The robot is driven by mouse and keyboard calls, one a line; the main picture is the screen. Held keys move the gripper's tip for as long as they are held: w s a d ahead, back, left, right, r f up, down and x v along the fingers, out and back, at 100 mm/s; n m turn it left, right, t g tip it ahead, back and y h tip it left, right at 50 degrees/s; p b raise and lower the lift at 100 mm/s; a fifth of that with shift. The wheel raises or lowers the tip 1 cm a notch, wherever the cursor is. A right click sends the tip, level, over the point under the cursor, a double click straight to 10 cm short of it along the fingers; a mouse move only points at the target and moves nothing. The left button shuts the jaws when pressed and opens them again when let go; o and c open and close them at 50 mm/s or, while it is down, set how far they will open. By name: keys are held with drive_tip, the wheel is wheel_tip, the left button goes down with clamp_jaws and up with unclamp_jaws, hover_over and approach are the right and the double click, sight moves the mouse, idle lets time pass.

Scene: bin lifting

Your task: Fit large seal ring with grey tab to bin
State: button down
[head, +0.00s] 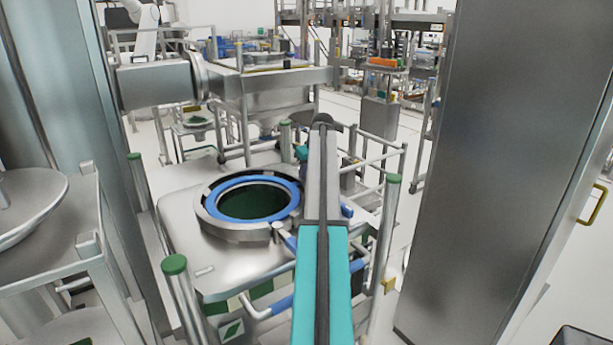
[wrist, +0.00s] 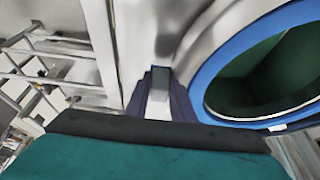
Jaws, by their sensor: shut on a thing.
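The bin (head: 190,240) has a round opening in its top with a raised metal rim (head: 240,234). A large blue seal ring (head: 219,209) lies around the dark green opening, inside the metal rim. In the wrist view the blue ring (wrist: 203,75) shows at the right, with a small pale piece (wrist: 278,127) at its lower edge. My gripper (wrist: 160,90) is beside the rim, its dark fingers shut on a small grey piece (wrist: 160,74). I cannot tell whether this is the ring's tab. In the head view my arm hides most of the gripper.
Green-capped posts (head: 175,265) and rails surround the bin. A metal column (head: 500,170) stands close on the right. A metal stand with a round dish (head: 35,205) is at the left. A raised steel frame (head: 270,80) stands behind the bin.

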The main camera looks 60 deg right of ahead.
drive_tip(key=c, duration=1.5)
unclamp_jaws()
drive_tip(key=shift+o, duration=0.2)
drive_tip(key=b+v, duration=0.3)
drive_tip(key=v, duration=1)
drive_tip(key=shift+s+r, duration=0.25)
drive_tip(key=shift+r, duration=0.1)
drive_tip(key=shift+a, duration=0.1)
